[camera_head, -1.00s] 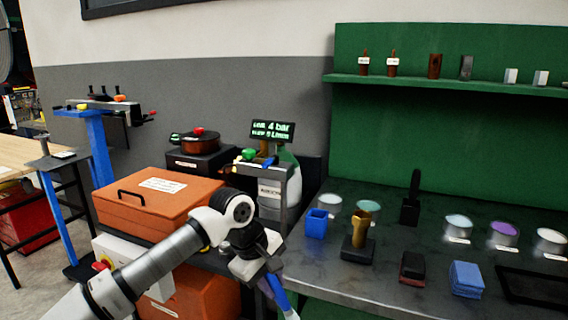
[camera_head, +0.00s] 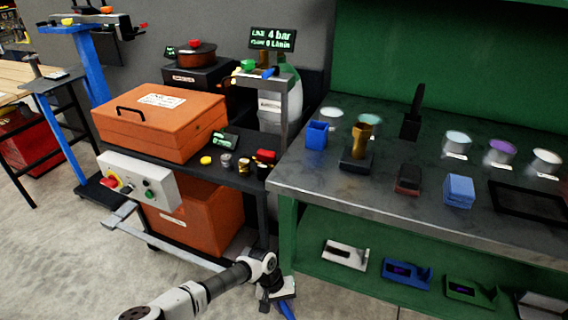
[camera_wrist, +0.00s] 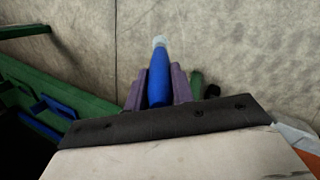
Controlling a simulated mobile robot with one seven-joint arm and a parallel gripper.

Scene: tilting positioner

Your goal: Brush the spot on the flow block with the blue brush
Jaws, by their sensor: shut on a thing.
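My gripper (camera_head: 276,293) is low in the head view, below the bench tops. In the wrist view my gripper (camera_wrist: 163,80) has its purple fingers shut on the blue brush (camera_wrist: 160,70). The brush has a blue handle and a pale tip pointing away from the wrist, over bare floor. Its blue end also shows in the head view (camera_head: 287,310). A grey fixture with green, yellow and blue parts (camera_head: 262,76) stands beneath a display reading 4 bar. I cannot tell for certain that this is the flow block, and no spot is visible on it.
An orange case (camera_head: 160,120) and several small items lie on the dark cart. A control box (camera_head: 140,180) is on its front. The green workbench (camera_head: 335,185) on the right holds cups and blocks, with trays on its lower shelf. The floor in front is clear.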

